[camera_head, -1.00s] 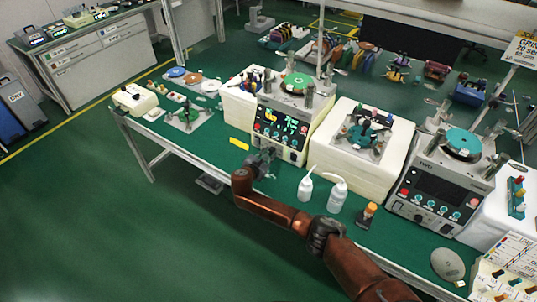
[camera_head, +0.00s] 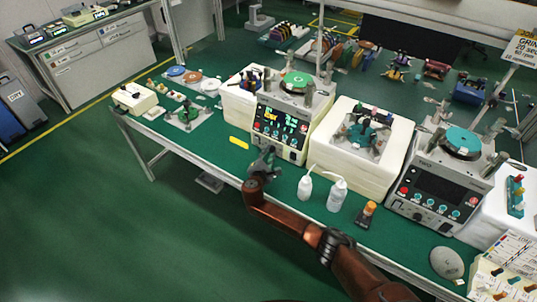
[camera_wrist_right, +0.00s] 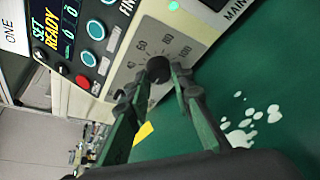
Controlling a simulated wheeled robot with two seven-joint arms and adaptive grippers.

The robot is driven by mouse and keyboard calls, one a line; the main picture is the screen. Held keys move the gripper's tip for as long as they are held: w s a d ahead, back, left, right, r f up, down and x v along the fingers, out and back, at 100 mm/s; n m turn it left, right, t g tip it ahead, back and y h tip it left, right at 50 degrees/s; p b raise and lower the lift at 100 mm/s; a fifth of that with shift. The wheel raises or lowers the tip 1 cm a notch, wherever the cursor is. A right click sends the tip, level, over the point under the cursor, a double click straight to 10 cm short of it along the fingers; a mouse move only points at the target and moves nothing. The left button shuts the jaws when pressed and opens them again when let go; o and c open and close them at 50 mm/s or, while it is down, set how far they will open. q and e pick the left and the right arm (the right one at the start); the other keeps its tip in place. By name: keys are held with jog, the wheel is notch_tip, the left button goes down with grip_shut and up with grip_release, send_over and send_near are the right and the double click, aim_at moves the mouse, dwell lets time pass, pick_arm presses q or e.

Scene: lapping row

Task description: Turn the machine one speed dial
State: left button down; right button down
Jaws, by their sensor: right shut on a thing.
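Machine one (camera_head: 300,100) is the grey machine with a lit display and a green disc on top, at the middle of the bench. Its black speed dial (camera_wrist_right: 158,69) shows in the right wrist view, on a pale panel with a printed number scale around it. My right gripper (camera_head: 266,160) is at the lower front of the machine in the head view. In the right wrist view its two green-grey fingers (camera_wrist_right: 160,78) are shut on the dial, one on each side. The display (camera_wrist_right: 50,28) reads "SET" and "READY". My left gripper is not in view.
Two white squeeze bottles (camera_head: 337,195) stand on the bench just right of my right gripper, with an orange-capped bottle (camera_head: 367,214) beyond. A second grey machine (camera_head: 440,185) stands further right. A yellow piece (camera_head: 239,142) lies left of the gripper.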

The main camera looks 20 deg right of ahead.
dwell(0.3)
jog(key=c, duration=1.7)
grip_release()
jog(key=shift+s+a+r, duration=0.1)
jog(key=shift+s+a, duration=0.3)
jog(key=shift+s, duration=0.1)
jog(key=v, duration=1.1)
jog(key=shift+d, duration=0.1)
